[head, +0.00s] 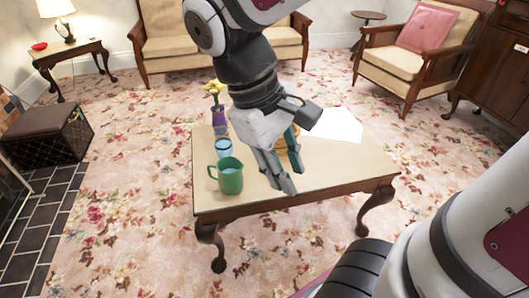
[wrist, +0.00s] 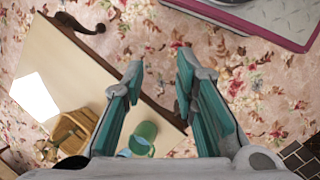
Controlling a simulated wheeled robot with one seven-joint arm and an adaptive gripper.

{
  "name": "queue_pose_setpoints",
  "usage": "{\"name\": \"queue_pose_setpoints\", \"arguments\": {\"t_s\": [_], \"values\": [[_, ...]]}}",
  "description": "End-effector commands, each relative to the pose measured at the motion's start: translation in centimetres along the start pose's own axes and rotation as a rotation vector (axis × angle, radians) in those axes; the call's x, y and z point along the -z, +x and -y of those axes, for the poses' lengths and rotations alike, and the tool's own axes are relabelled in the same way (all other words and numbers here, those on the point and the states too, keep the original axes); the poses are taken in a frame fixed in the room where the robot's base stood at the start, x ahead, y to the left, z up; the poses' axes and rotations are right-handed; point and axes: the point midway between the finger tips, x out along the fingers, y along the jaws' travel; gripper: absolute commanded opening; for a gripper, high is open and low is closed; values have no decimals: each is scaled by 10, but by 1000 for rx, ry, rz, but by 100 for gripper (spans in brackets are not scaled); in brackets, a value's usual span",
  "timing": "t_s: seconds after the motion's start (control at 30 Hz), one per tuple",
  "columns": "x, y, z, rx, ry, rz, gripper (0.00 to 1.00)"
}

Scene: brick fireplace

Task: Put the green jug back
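The green jug (head: 230,178) stands upright on the coffee table (head: 330,185), near its front left corner, with its handle to the left in the head view. In the wrist view the jug (wrist: 144,137) shows low in the picture, in the gap beside the left finger. My gripper (head: 292,182) is above the table, to the right of the jug and apart from it. Its teal-padded fingers (wrist: 160,72) are spread, with nothing between their tips.
A blue cup (head: 223,147) stands just behind the jug, by a purple vase (head: 219,117) with yellow flowers. A wooden item (wrist: 72,132) on the table is partly hidden by my gripper in the head view. White paper (head: 338,125) lies behind. The table's front right is clear.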

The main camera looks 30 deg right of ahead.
Motion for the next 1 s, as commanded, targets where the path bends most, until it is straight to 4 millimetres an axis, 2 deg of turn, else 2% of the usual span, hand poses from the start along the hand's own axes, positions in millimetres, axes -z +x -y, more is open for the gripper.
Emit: {"name": "queue_pose_setpoints", "arguments": {"t_s": [0.03, 0.2, 0.4, 0.6, 1.0], "values": [[-16, -3, 3, 33, 45, -38, 27], [-57, -7, 24, 134, 177, -144, 27], [-88, -5, 48, 209, 293, -238, 27], [-97, -2, 59, 235, 336, -275, 27], [-97, -2, 60, 236, 338, -276, 27]]}}
